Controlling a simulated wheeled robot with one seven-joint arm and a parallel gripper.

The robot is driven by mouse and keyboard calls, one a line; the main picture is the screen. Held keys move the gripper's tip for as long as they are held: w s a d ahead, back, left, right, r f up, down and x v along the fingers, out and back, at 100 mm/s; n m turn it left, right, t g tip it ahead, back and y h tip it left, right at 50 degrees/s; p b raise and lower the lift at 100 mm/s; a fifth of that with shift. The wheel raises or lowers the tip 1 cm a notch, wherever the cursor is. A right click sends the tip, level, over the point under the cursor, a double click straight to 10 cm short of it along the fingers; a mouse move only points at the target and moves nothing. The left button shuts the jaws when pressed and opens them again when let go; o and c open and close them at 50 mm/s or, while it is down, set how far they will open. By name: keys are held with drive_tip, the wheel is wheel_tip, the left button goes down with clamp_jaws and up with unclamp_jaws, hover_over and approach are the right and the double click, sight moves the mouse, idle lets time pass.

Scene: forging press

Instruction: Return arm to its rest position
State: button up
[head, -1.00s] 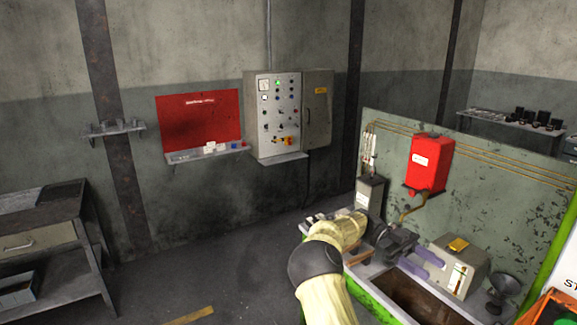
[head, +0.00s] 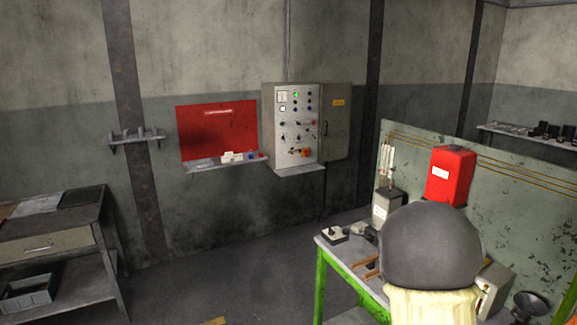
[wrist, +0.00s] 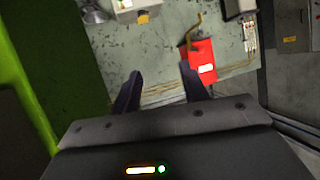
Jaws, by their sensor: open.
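My gripper (wrist: 160,92) shows in the wrist view with its two dark fingers apart and nothing between them. Beyond the fingers is the green panel with the red box (wrist: 202,62), which appears upside down there. In the head view my arm rises at the lower right, with a dark rounded joint in front of the green-framed bench (head: 320,282). My gripper is not visible in the head view. The arm hides the middle of the bench top and part of what stands on it.
The red box (head: 450,176) hangs on the panel behind the bench. A grey control cabinet (head: 295,125) and a red board (head: 218,130) are on the back wall. A grey workbench (head: 50,245) stands at the left. The floor (head: 220,285) between the benches is mostly clear.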

drive_tip(key=s+a+f+n+g+y, duration=0.1)
drive_tip(key=s+a+f+n+y, duration=0.3)
drive_tip(key=a, duration=0.4)
drive_tip(key=s+a+f+n+y, duration=0.2)
drive_tip(key=s+a+y, duration=0.25)
drive_tip(key=a, duration=0.35)
drive_tip(key=s+a+f+n+g, duration=0.2)
drive_tip(key=s+a, duration=0.1)
drive_tip(key=s, duration=0.5)
drive_tip(key=s+a+f+n+g+y, duration=0.1)
drive_tip(key=s+a+n+g, duration=0.1)
drive_tip(key=s, duration=0.6)
drive_tip(key=shift+s+a+f+g+b, duration=0.25)
drive_tip(key=shift+a+f+g+b, duration=0.15)
drive_tip(key=shift+g, duration=0.2)
drive_tip(key=shift+c, duration=0.8)
